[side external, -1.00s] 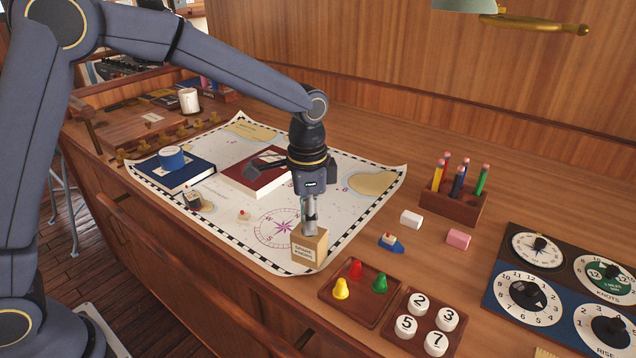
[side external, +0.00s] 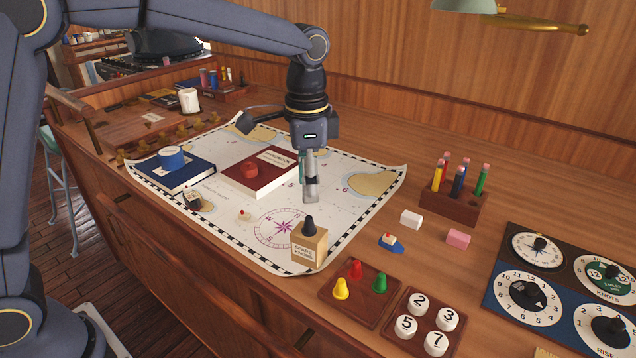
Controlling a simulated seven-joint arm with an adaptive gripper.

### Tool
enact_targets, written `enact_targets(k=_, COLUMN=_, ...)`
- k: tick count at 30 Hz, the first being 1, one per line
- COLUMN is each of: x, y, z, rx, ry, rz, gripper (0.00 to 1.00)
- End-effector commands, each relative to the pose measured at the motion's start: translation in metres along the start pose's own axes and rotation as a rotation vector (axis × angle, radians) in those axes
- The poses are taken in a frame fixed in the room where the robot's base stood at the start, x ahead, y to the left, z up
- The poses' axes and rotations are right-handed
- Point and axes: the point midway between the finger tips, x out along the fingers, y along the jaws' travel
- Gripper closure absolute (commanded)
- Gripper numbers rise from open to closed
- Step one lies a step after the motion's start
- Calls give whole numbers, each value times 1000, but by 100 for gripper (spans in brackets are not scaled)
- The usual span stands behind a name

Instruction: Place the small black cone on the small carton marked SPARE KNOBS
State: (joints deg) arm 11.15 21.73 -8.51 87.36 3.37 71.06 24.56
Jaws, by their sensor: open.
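The small black cone (side external: 309,225) stands upright on top of the small carton marked SPARE KNOBS (side external: 308,248). The carton sits on the near right part of the chart, by the compass rose. My gripper (side external: 310,196) is open and empty, a little above the cone and apart from it, pointing down.
A white chart (side external: 225,213) covers the middle of the desk, with a red book (side external: 262,182) and a blue book (side external: 172,183) on it. To the right are a tray of coloured cones (side external: 335,302), a tray of number pieces (side external: 424,345), a pencil block (side external: 452,205) and a small blue boat (side external: 392,244).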

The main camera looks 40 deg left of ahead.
Motion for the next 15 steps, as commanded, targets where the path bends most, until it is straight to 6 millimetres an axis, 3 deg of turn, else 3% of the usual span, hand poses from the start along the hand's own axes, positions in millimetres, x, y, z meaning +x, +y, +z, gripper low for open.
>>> enact_targets(k=3, x=-22, y=0, z=0, rx=0, ry=2, rz=-1, gripper=53)
enact_targets(k=10, x=-46, y=0, z=9, rx=-22, ry=12, rz=-11, gripper=53)
enact_targets(k=13, x=-60, y=1, z=35, rx=-94, ry=49, rz=-44, gripper=53)
enact_targets(k=15, x=-72, y=4, z=65, rx=-176, ry=94, rz=-77, gripper=53)
